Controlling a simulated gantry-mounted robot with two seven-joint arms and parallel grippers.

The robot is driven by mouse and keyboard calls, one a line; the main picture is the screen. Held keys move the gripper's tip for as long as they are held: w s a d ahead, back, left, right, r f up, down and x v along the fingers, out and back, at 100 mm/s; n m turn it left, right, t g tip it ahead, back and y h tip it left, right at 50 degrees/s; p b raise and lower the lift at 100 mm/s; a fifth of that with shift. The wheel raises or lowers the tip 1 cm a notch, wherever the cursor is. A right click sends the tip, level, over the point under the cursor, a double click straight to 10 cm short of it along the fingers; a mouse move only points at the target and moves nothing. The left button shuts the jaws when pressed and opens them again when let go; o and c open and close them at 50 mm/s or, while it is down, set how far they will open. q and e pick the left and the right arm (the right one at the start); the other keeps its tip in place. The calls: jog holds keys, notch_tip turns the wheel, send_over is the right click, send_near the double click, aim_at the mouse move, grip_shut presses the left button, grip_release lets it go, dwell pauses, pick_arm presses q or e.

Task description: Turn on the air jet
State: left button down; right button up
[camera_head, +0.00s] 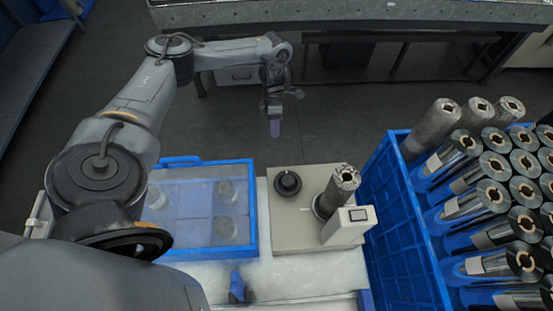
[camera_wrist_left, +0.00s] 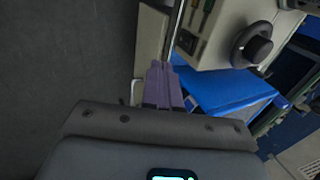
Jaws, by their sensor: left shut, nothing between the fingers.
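My left gripper (camera_head: 275,128) hangs in the air over the dark floor, beyond the far edge of the work surface. Its purple fingers (camera_wrist_left: 163,85) are together and empty in the wrist view. Beyond them in that view is a light panel (camera_wrist_left: 222,40) with a round black knob (camera_wrist_left: 252,47) and small green and dark controls (camera_wrist_left: 196,18); the fingers are apart from these. I cannot tell which control belongs to the air jet. My right gripper does not show.
A beige plate (camera_head: 290,229) bears a black round knob (camera_head: 287,183), an upright metal roll (camera_head: 337,190) and a white box (camera_head: 346,226). A blue crate (camera_head: 398,232) of rolls stands right, a blue-rimmed bin (camera_head: 252,208) left. Floor around the left gripper is clear.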

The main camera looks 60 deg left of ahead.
pick_arm(q)
jog(key=s+d+f+b, duration=0.2)
jog(key=s+d+f, duration=0.1)
jog(key=d+f, duration=0.4)
jog(key=shift+f, duration=0.3)
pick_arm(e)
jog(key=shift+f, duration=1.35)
